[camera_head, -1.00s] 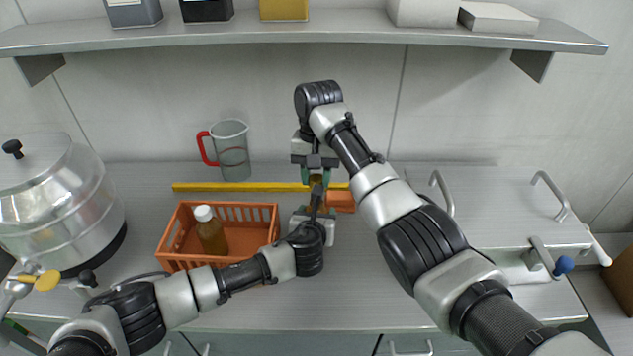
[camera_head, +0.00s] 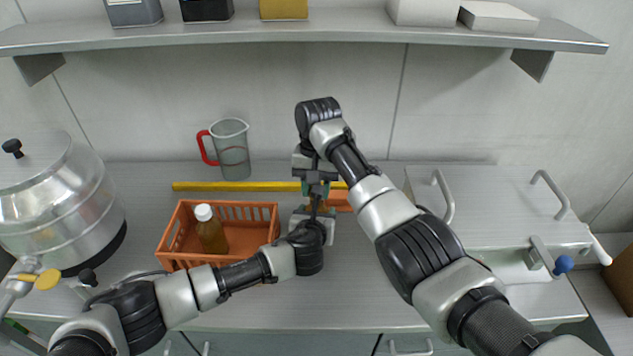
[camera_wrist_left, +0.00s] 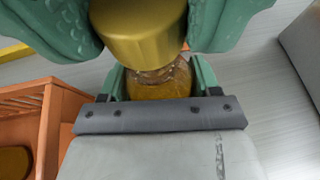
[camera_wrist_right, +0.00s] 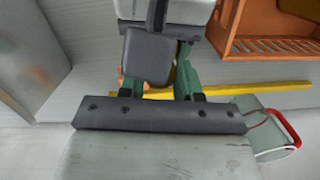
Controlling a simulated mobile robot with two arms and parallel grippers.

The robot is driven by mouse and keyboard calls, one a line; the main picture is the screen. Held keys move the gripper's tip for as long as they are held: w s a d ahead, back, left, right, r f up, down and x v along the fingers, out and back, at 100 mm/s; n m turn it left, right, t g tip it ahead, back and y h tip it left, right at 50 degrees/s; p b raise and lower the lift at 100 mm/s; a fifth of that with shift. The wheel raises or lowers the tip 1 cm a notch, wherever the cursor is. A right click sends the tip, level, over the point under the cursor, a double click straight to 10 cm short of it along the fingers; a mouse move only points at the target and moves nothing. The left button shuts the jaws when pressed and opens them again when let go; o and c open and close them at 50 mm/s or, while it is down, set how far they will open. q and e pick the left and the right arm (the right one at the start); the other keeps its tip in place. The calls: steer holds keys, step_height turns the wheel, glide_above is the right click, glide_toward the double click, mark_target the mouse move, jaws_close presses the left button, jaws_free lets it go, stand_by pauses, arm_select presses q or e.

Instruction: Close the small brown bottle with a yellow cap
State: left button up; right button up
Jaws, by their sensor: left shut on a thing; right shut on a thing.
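The small brown bottle (camera_wrist_left: 158,88) is upright between the green fingers of my left gripper (camera_wrist_left: 158,80), which is shut on it. The yellow cap (camera_wrist_left: 140,38) is directly above the bottle's neck, between the fingers of my right gripper (camera_wrist_left: 145,18), shut on it. The cap's lower edge meets the top of the bottle in the left wrist view; I cannot tell whether it is seated. In the head view my left gripper (camera_head: 316,212) is just below my right gripper (camera_head: 318,186), and they hide most of bottle and cap.
An orange crate (camera_head: 262,212) holds a white-capped brown bottle (camera_head: 211,232). A small orange container (camera_head: 341,201) is partly hidden behind the grippers. A steel pot (camera_head: 62,195) stands left.

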steer(key=shift+f, duration=0.55)
stand_by(0.5)
arm_select(q)
jaws_close()
arm_select(e)
steer(key=m, duration=0.3)
steer(key=o, duration=0.9)
steer(key=shift+r, duration=2.25)
steer(key=shift+o, duration=0.2)
